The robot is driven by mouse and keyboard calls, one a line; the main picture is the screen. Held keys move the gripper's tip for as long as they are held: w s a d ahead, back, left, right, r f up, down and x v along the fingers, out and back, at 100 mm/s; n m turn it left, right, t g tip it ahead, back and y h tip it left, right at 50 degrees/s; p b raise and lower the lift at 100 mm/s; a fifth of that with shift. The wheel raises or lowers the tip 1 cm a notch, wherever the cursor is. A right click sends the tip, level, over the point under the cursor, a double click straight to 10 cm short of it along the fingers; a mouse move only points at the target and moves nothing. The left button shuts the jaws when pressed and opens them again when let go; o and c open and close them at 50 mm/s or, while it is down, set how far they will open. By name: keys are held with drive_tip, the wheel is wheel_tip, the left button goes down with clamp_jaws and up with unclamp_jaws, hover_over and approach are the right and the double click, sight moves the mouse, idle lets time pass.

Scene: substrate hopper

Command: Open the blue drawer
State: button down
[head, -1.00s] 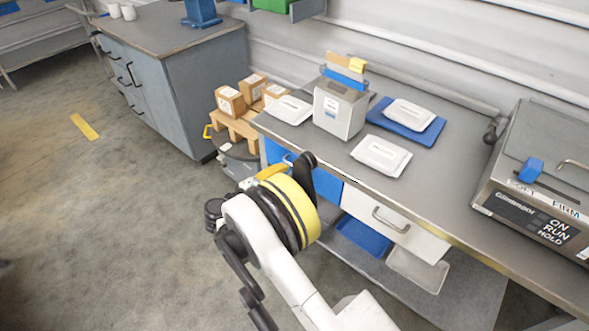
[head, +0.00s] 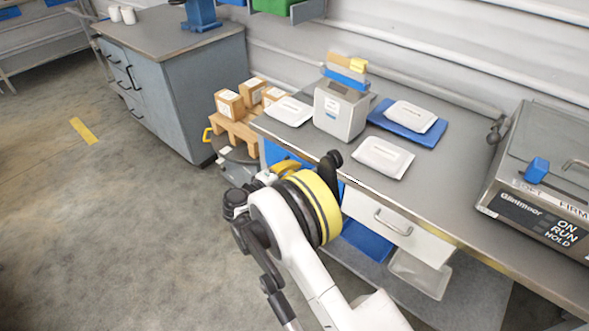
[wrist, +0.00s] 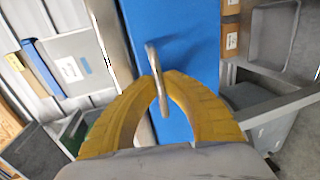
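The blue drawer (head: 275,152) is under the left part of the grey workbench, its front mostly hidden by my arm in the head view. In the wrist view its blue front (wrist: 188,35) fills the upper middle. Its grey bar handle (wrist: 152,57) runs between the tips of my gripper's yellow fingers (wrist: 160,82). The fingertips close in on both sides of the handle and appear to touch it. In the head view my gripper (head: 285,168) is at the drawer front, partly hidden behind my wrist. I cannot tell whether the drawer stands out from the bench.
A white drawer (head: 398,228) with a handle is to the right. The workbench (head: 440,185) carries a grey container (head: 340,110), white packs (head: 383,157) and a machine (head: 540,190). Boxes on a wooden pallet (head: 235,130) stand left of the bench. Open floor lies to the left.

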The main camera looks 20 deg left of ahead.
drive_tip(key=f+v, duration=0.2)
drive_tip(key=v, duration=0.7)
drive_tip(key=f+v, duration=0.2)
drive_tip(key=v, duration=0.7)
drive_tip(key=shift+s+a, duration=0.25)
drive_tip(key=shift+s, duration=0.15)
drive_tip(key=c, duration=2)
unclamp_jaws()
drive_tip(key=shift+s, duration=0.2)
drive_tip(key=o, duration=0.5)
drive_tip(key=shift+r, duration=0.1)
drive_tip(key=shift+s+a, duration=0.1)
drive_tip(key=v, duration=1.1)
drive_tip(key=shift+s+a, duration=0.15)
drive_tip(key=shift+s, duration=0.15)
